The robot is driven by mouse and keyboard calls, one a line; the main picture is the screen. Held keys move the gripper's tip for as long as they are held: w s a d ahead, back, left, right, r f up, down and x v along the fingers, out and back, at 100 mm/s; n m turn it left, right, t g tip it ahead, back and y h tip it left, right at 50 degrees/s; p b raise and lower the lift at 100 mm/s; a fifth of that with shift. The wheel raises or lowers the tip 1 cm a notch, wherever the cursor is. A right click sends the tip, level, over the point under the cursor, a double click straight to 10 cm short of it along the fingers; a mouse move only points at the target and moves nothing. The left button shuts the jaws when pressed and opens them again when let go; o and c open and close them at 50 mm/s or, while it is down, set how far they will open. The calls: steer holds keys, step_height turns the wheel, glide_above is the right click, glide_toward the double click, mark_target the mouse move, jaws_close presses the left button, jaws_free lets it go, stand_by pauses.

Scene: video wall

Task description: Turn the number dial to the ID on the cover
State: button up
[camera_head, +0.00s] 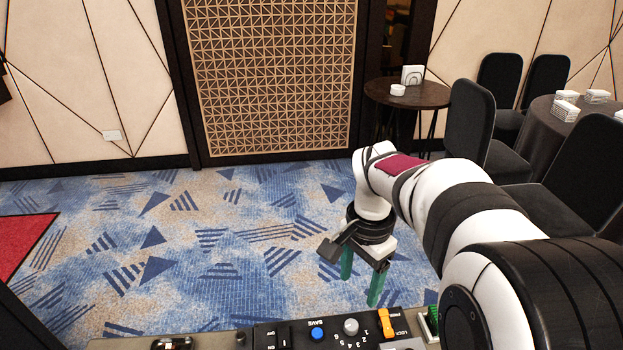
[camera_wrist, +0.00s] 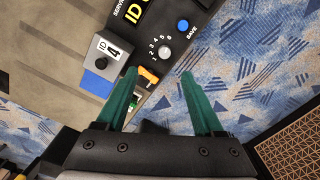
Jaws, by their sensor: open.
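The number dial is a round grey knob (camera_head: 351,326) on a black panel at the bottom of the head view, with numbers printed around it. The knob also shows in the wrist view (camera_wrist: 165,53), with numbers from 1 to 6 beside it. I cannot tell where it points. A grey cover (camera_wrist: 107,50) in the wrist view carries a label reading "ID 4". My gripper (camera_head: 360,291) hangs above the panel with its two green fingers apart and empty. In the wrist view my gripper (camera_wrist: 159,73) has the knob beyond and between its fingertips, not touching it.
A blue SAVE button (camera_head: 317,334) sits left of the knob, and an orange switch (camera_head: 387,322) sits right of it. In the wrist view the orange switch (camera_wrist: 149,75) lies near the left finger. A dark round table (camera_head: 425,95) and chairs (camera_head: 470,125) stand far behind.

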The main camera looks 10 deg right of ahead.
mark_target(352, 324)
steer(key=shift+m, duration=0.3)
steer(key=f, duration=0.5)
steer(key=w+f, duration=0.1)
steer(key=f, duration=0.5)
steer(key=w+f, duration=0.1)
steer(key=f, duration=0.4)
steer(key=shift+d+f, duration=0.3)
steer(key=shift+d, duration=0.1)
jaws_close()
